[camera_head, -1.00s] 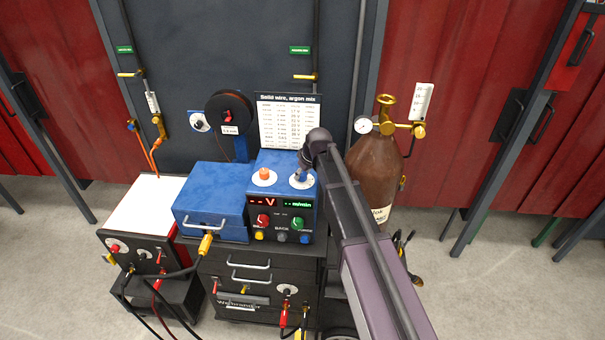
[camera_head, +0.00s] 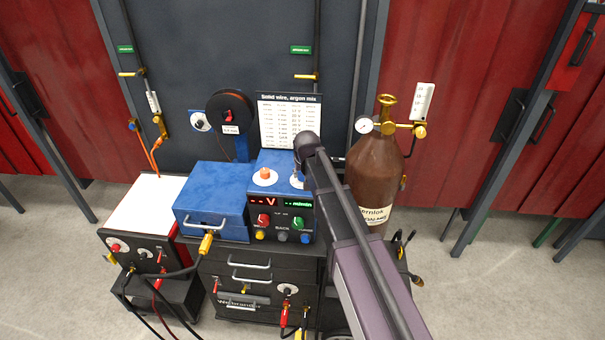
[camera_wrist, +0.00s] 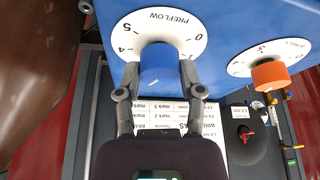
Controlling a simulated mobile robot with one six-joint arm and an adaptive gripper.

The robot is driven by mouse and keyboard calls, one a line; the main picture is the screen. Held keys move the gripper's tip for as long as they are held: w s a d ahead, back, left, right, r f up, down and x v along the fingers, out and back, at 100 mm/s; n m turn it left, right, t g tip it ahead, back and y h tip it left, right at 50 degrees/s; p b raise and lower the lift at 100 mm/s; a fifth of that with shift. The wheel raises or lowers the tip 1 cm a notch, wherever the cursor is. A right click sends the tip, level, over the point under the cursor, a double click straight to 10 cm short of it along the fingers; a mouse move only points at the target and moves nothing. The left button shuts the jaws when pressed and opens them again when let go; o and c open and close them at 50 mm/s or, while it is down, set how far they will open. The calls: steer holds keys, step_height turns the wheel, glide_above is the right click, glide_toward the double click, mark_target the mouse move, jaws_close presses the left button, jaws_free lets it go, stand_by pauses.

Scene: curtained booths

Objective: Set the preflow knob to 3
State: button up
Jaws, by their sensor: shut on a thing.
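The preflow dial (camera_wrist: 190,52) is a white disc on a blue machine face. It appears upside down in the wrist view, with PREFLOW, 0, 4 and 5 readable. The blue preflow knob (camera_wrist: 161,64) stands at its centre, with a short pale mark on it. My gripper (camera_wrist: 159,75) is shut on this knob, one finger on each side. The knob and fingers hide the other numbers, so I cannot tell the exact setting. In the head view my gripper (camera_head: 298,170) is at the machine's top right and mostly covers the dial.
An orange knob (camera_wrist: 269,75) on its own dial sits beside the preflow dial. A settings chart (camera_head: 289,120) stands behind the machine. A brown gas bottle (camera_head: 374,175) is close on the right. A blue box (camera_head: 210,195) is on the left.

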steer(key=shift+s, duration=0.1)
steer(key=o, duration=1.2)
steer(key=shift+c, duration=0.2)
steer(key=shift+n, duration=0.4)
